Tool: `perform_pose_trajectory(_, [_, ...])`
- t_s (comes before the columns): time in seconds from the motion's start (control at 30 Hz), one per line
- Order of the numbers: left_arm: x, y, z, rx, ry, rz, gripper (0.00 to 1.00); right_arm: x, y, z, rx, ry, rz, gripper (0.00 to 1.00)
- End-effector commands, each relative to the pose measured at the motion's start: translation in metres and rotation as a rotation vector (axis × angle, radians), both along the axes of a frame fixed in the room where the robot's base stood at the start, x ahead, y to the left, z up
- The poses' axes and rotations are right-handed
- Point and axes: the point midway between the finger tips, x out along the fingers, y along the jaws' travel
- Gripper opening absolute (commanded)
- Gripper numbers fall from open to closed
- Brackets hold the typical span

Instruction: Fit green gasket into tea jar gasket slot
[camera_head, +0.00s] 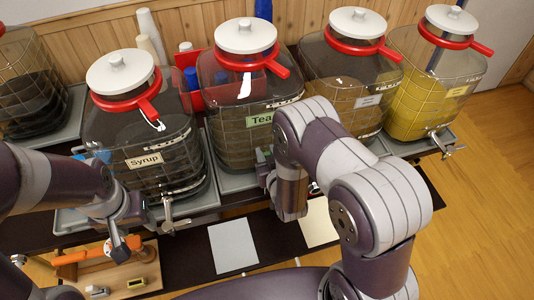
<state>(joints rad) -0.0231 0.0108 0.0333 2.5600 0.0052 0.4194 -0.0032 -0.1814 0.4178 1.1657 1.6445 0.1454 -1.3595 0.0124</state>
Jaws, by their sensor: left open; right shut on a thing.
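The tea jar (225,139) is a large clear jar of brown liquid with a white lid, a red collar and a green "Tea" label. My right gripper (268,169) is at the lower front of this jar, partly hidden by its own arm. It is shut on a small green piece, seemingly the green gasket (262,155), mostly hidden between the jar and the gripper. The gasket slot is hidden, and I cannot tell whether the gasket touches it. My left gripper (122,249) is open and empty above the wooden tray at the lower left.
The syrup jar (112,135) stands left of the tea jar, with a metal tap (171,217). Two more jars, amber (345,98) and yellow (408,105), stand to the right. A wooden tray (140,272) carries an orange-handled tool (75,257). A pale sheet (233,246) lies on the dark counter.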

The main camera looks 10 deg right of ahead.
Motion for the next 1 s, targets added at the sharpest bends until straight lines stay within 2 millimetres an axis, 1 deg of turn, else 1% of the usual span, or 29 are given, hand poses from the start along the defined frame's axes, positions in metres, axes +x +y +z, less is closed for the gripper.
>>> perform_pose_trajectory(0.47, [0.000, 0.000, -0.001, 0.000, 0.000, 0.000, 0.53, 0.000, 0.000, 0.000, 0.000, 0.000, 0.000, 0.00])
perform_pose_trajectory(1.0, [0.000, 0.000, -0.013, 0.000, 0.000, 0.000, 0.53, 0.000, 0.000, -0.014, 0.000, 0.000, 0.000, 0.00])
